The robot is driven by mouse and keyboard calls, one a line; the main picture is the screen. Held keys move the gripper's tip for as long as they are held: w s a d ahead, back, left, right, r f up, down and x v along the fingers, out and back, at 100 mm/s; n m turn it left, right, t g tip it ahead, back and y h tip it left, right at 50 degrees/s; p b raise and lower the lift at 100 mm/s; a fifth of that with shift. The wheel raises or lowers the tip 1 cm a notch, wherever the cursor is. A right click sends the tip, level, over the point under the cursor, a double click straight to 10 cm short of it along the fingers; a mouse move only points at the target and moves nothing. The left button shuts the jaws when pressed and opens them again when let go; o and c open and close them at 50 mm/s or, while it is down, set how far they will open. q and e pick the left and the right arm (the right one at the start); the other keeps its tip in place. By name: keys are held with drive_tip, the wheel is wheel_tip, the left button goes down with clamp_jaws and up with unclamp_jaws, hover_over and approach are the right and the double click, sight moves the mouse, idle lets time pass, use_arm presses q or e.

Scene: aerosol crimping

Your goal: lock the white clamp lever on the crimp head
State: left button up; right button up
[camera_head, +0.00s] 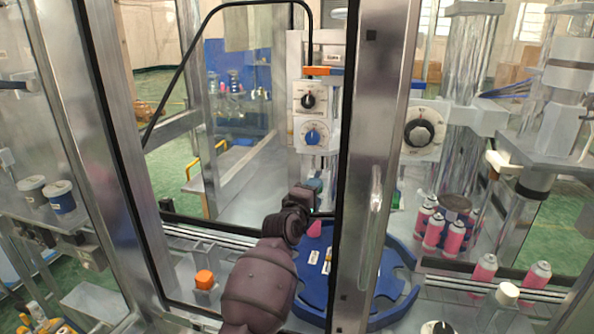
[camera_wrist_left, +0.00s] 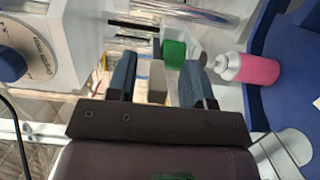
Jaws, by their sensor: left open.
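My left gripper (camera_head: 312,187) reaches in from the bottom middle, below a white unit with two dials (camera_head: 312,118). In the left wrist view its two blue-grey fingers (camera_wrist_left: 160,72) are apart. A pale block (camera_wrist_left: 157,80) shows between them; I cannot tell whether it is the clamp lever or whether the fingers touch it. In the head view a white lever-like part (camera_head: 503,162) sticks out at the right machine column, far from my gripper. I cannot tell whether it is locked. My right gripper is not in view.
A blue star-wheel (camera_head: 395,290) lies right of my arm. A pink can (camera_wrist_left: 250,70) stands beside it in the wrist view, near a green cap (camera_wrist_left: 174,52). Several pink cans (camera_head: 455,236) stand at the right. A metal frame post (camera_head: 375,190) rises right of my gripper.

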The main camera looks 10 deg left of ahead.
use_arm(q)
drive_tip(key=shift+d+v, duration=0.15)
drive_tip(key=shift+v, duration=0.75)
drive_tip(key=shift+d+v, duration=0.2)
drive_tip(key=shift+v, duration=0.75)
drive_tip(key=shift+d+v, duration=0.15)
drive_tip(key=shift+v, duration=0.75)
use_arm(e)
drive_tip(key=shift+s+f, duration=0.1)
